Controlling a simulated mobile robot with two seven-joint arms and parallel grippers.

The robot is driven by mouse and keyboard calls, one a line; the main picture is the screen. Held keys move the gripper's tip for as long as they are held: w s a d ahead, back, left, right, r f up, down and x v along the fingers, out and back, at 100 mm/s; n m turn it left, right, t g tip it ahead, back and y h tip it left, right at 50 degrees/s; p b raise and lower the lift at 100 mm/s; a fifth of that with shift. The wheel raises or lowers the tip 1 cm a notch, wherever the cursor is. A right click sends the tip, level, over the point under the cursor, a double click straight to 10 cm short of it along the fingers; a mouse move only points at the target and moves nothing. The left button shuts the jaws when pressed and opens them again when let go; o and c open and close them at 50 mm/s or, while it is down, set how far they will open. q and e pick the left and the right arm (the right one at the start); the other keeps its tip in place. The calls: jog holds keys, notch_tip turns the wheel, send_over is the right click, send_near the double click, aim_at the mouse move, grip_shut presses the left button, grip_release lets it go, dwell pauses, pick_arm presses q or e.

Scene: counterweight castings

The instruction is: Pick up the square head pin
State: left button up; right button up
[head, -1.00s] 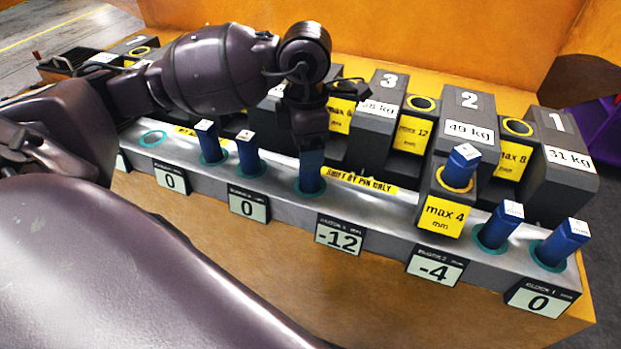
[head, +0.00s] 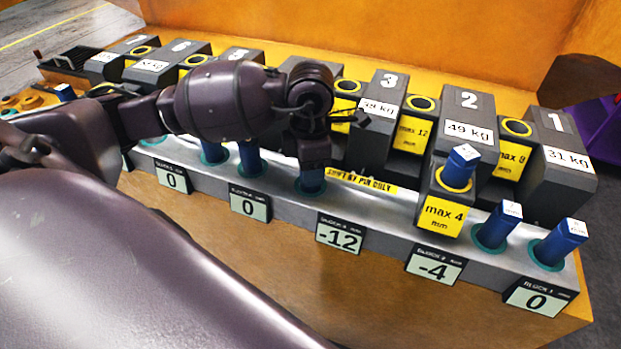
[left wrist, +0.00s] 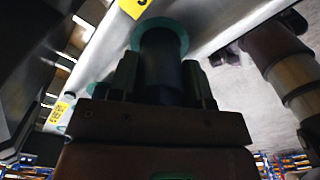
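Several blue pins with pale-marked, angular tops stand in teal rings along the grey rail (head: 390,210). My left gripper (head: 311,165) points down over one blue pin (head: 311,181), above the sign reading -12. Only the pin's lower part shows there; its head is hidden by the gripper, so I cannot see its shape. In the left wrist view this pin (left wrist: 161,62) stands upright in its teal ring, between the two fingers of my left gripper (left wrist: 162,80). That view is too dark to tell whether the fingers touch it. My right gripper is not in view.
Other pins stand close by on the left (head: 250,160) and at right (head: 497,225). A pin (head: 461,166) sits in the protruding yellow "max 4" block (head: 443,214). Grey numbered weights (head: 466,125) line the back of the orange bench.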

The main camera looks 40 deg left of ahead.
pick_arm(q)
jog(key=c, duration=0.7)
notch_tip(320, 180, up, 30)
jog(key=p, duration=0.5)
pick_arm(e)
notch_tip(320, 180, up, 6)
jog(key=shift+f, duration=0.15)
pick_arm(q)
jog(key=shift+r+p, duration=0.15)
jog(key=shift+p, duration=0.15)
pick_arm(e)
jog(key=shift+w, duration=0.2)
